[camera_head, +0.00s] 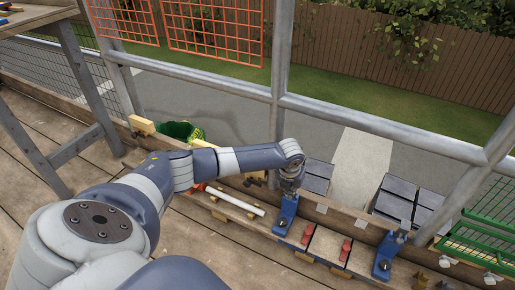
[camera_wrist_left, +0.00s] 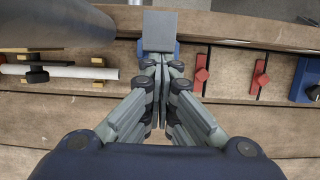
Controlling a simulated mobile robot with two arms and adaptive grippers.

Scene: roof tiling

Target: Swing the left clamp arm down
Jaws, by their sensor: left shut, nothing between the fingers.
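The left clamp (camera_head: 285,217) is a blue block with a dark knob on the timber rail. In the left wrist view, a flat grey square piece (camera_wrist_left: 160,31) stands directly in front of my fingertips, with the clamp's blue body (camera_wrist_left: 177,51) partly showing behind it. I take this grey piece to be the clamp's arm, seemingly raised. My left gripper (camera_wrist_left: 162,66) is shut and empty, close to it; contact cannot be told. In the head view my left gripper (camera_head: 290,188) is at the clamp's top and partly hides it. My right gripper is not in view.
A second blue clamp (camera_head: 384,258) stands further right. Red toggles (camera_head: 308,233) lie between the clamps. A white tube (camera_head: 236,201) lies left. Grey tiles (camera_head: 317,176) are behind the rail. A metal post (camera_head: 281,80) rises near my arm. A green rack (camera_head: 480,235) is at right.

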